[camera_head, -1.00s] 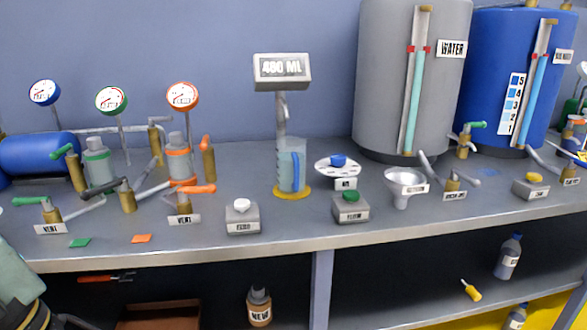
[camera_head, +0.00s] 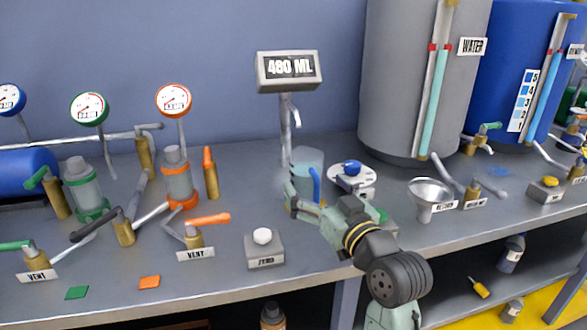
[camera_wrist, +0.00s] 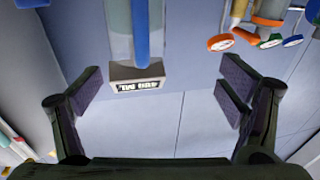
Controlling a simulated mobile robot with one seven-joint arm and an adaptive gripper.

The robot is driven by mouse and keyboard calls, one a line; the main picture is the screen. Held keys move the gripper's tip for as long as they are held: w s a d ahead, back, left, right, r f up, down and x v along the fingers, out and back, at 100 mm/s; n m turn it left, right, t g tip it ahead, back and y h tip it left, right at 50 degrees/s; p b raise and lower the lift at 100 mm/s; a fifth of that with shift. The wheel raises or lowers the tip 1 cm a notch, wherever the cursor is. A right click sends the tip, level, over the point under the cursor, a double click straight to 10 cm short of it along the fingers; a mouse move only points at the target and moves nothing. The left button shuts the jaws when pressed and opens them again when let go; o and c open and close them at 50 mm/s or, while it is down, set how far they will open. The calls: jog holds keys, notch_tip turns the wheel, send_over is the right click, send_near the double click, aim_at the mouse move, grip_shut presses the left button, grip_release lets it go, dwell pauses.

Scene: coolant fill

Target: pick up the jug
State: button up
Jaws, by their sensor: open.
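The jug (camera_head: 307,158), clear and pale blue with a blue handle, stands upright on the bench below the 480 ML display (camera_head: 289,69). My gripper (camera_head: 304,203) is at the jug's near side in the head view and hides its lower part and the base under it. In the wrist view the jug (camera_wrist: 120,35) shows upside down at the top, with its blue handle (camera_wrist: 141,28) towards me. My gripper (camera_wrist: 160,92) is open there. The jug lies beyond the fingertips, nearer the left finger, and no finger closes on it.
A white-button block (camera_head: 263,248) stands left of my arm. A funnel (camera_head: 430,193) and a white disc with a blue knob (camera_head: 351,176) stand to the right. Valves and an orange-banded filter (camera_head: 177,177) stand left. The grey tank (camera_head: 410,90) is behind.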

aim_at(309, 170)
jog(key=d, duration=0.1)
jog(key=d+f, duration=0.1)
jog(key=d+h, duration=0.1)
jog(key=shift+d+f+m, duration=0.15)
jog(key=shift+f+m, duration=0.2)
jog(key=shift+m, duration=0.05)
jog(key=shift+w+p, duration=0.3)
jog(key=p+x, duration=0.1)
jog(key=x, duration=0.3)
jog(key=shift+w+f, duration=0.1)
jog(key=shift+w, duration=0.1)
jog(key=x, duration=0.1)
jog(key=p+x, duration=0.1)
jog(key=x, duration=0.1)
jog(key=p+x, duration=0.1)
jog(key=x, duration=0.1)
jog(key=shift+s+a+r, duration=0.15)
jog(key=shift+a+r, duration=0.2)
jog(key=shift+w+a+f, duration=0.1)
jog(key=shift+w+a, duration=0.05)
jog(key=shift+w, duration=0.15)
jog(key=c, duration=1.9)
